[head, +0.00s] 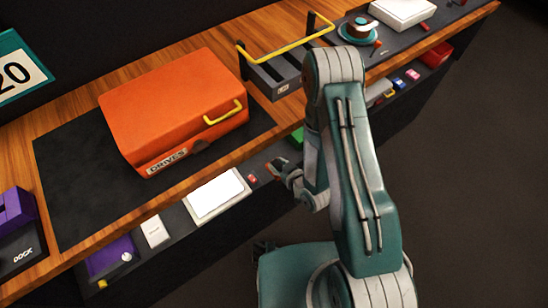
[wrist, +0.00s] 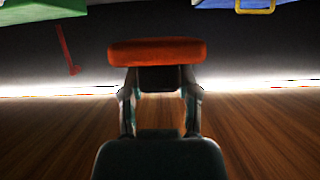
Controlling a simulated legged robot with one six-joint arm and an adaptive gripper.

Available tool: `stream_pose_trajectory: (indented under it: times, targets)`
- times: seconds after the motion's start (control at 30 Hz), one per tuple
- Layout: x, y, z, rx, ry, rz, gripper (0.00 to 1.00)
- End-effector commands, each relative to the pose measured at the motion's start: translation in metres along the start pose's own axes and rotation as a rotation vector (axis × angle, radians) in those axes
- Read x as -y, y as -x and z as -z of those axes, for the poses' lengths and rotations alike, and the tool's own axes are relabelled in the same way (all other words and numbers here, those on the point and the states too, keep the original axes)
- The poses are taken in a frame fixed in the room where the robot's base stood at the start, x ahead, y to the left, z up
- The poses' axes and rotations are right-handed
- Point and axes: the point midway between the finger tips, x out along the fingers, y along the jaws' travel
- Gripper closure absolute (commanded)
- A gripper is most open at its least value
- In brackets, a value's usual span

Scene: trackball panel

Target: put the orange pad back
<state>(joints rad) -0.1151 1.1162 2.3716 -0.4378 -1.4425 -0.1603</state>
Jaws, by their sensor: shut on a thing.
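My gripper (head: 284,174) is in front of the slanted front panel, to the right of the white pad on it. In the wrist view my gripper (wrist: 160,80) has its two fingers shut on the orange pad (wrist: 157,50), a rounded orange-red block with a dark underside. The pad is held level across the fingertips. In the head view only a small reddish bit of the pad (head: 272,168) shows at the fingertips. I cannot tell from these views whether the pad touches the panel.
An orange case (head: 165,95) marked DRIVES stands on a black mat (head: 70,165). A green thing (wrist: 40,10) and a blue thing (wrist: 215,4) show beyond the pad. Floor to the right is clear.

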Motion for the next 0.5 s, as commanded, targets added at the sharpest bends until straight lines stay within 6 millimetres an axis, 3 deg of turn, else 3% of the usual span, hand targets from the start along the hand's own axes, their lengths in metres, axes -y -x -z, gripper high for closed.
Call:
stream_pose_trajectory:
  times: [0.17, 0.3, 0.5]
  targets:
    - [-0.015, -0.04, 0.0, -0.002, 0.0, -0.001, 1.0]
    - [-0.022, -0.068, -0.016, 0.002, -0.001, -0.001, 1.0]
    - [-0.03, -0.096, -0.03, 0.001, -0.001, -0.001, 1.0]
